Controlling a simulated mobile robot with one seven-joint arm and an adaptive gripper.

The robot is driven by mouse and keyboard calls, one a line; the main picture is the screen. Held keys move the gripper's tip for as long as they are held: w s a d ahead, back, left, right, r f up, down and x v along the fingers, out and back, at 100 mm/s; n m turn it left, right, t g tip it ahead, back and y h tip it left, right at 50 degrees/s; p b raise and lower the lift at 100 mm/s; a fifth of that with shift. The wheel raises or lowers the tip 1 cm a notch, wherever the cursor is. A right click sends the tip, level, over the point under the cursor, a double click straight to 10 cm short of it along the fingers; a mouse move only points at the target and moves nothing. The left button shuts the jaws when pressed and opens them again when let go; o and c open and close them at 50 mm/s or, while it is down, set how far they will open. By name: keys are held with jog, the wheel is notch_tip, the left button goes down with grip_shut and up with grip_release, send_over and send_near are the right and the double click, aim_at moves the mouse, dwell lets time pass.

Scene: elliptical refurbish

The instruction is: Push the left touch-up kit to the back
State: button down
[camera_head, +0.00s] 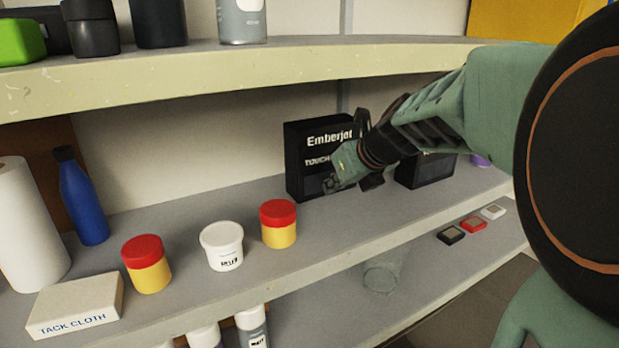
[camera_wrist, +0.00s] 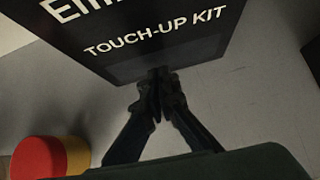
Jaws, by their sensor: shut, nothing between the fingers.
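The left touch-up kit (camera_head: 303,150) is a black upright box with white "Emberjet" and "TOUCH" lettering. It stands on the middle shelf near the back wall, its right part hidden behind my arm. In the wrist view the kit (camera_wrist: 130,28) fills the top, with "TOUCH-UP KIT" readable. My gripper (camera_head: 333,183) is shut and empty, in front of the kit's lower front face. In the wrist view its fingertips (camera_wrist: 159,78) are at the kit's lower edge; I cannot tell whether they touch. A second black box (camera_head: 425,170) stands to the right, partly hidden by my arm.
A red-lidded yellow jar (camera_head: 279,224) stands left of my gripper, near in the wrist view too (camera_wrist: 50,158). A white tub (camera_head: 222,246), another red-lidded jar (camera_head: 147,264) and a blue bottle (camera_head: 84,197) stand further left. The upper shelf (camera_head: 230,80) overhangs. Small items lie at the right edge.

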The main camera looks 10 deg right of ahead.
aim_at(325, 171)
dwell(0.3)
jog(key=shift+w+a+r+p, duration=0.1)
jog(key=shift+r+p, duration=0.05)
jog(key=shift+p, duration=0.15)
jog(key=shift+w+a+p, duration=0.25)
jog(key=shift+w+p, duration=0.25)
jog(key=shift+w, duration=0.25)
jog(key=shift+w+a+p, duration=0.3)
jog(key=shift+w+p, duration=0.25)
jog(key=shift+w, duration=0.15)
jog(key=shift+w+a+p, duration=0.25)
jog(key=shift+w+p, duration=0.25)
jog(key=shift+w, duration=0.25)
